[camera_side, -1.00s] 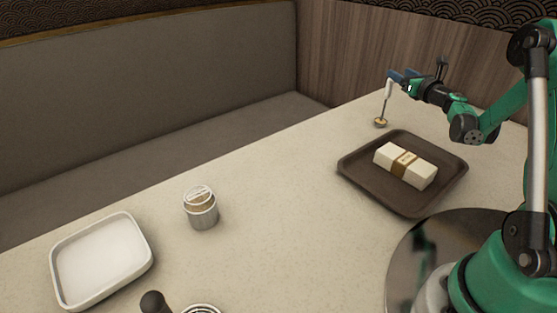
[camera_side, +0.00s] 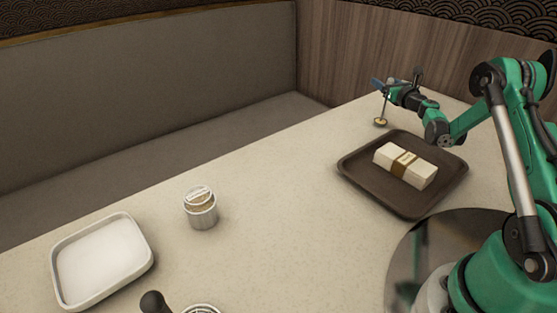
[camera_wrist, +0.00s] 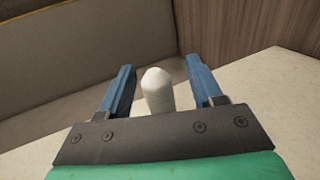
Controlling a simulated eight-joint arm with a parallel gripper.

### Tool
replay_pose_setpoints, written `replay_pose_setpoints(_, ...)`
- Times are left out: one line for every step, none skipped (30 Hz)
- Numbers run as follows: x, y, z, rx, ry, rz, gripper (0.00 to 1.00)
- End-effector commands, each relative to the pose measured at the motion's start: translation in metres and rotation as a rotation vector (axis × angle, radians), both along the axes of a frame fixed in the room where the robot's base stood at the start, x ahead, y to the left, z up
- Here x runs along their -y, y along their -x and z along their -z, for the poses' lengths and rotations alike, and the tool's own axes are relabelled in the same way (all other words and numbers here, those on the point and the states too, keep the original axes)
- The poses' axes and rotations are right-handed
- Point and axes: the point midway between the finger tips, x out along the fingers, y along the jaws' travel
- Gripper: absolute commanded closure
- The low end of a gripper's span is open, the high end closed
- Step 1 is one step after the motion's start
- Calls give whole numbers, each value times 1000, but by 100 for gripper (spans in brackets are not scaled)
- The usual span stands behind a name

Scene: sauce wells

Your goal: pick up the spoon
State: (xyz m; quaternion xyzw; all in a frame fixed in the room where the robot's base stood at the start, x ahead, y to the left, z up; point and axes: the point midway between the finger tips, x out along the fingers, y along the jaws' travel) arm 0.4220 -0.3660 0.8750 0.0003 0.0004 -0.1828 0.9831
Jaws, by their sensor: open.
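The spoon (camera_side: 380,119) stands upright near the far edge of the table, with its round golden end at the tabletop and its thin stem rising to a white handle. The top of the white handle (camera_wrist: 158,90) shows in the wrist view between my two blue fingers. My gripper (camera_side: 380,84) is at the spoon's handle, with its fingers on either side. In the wrist view my gripper (camera_wrist: 160,85) is open, with a gap between each finger and the handle. The side view partly hides the handle behind the fingers.
A dark tray (camera_side: 349,173) with a banded white block (camera_side: 405,165) lies just in front of the spoon. A small jar (camera_side: 201,208) and a white dish (camera_side: 60,248) stand at the left. The middle of the table is clear. A grey bench (camera_side: 140,160) borders the far edge.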

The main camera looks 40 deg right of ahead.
Motion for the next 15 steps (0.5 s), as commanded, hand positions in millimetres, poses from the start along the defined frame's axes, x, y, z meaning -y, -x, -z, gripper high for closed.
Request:
replay_pose_setpoints(0, 0, 0, 0, 0, 0, 49)
replay_pose_setpoints(0, 0, 0, 0, 0, 0, 58)
replay_pose_setpoints(0, 0, 0, 0, 0, 0, 69)
replay_pose_setpoints(0, 0, 0, 0, 0, 0, 78)
replay_pose_setpoints(0, 0, 0, 0, 0, 0, 86)
replay_pose_setpoints(0, 0, 0, 0, 0, 0, 98)
replay_pose_setpoints(0, 0, 0, 0, 0, 0, 100)
replay_pose_setpoints(0, 0, 0, 0, 0, 0, 100)
replay_pose_setpoints(0, 0, 0, 0, 0, 0, 100)
replay_pose_setpoints(0, 0, 0, 0, 0, 0, 100)
replay_pose_setpoints(0, 0, 0, 0, 0, 0, 100)
replay_pose_setpoints(0, 0, 0, 0, 0, 0, 100)
replay_pose_setpoints(0, 0, 0, 0, 0, 0, 100)
replay_pose_setpoints(0, 0, 0, 0, 0, 0, 100)
replay_pose_setpoints(0, 0, 0, 0, 0, 0, 100)
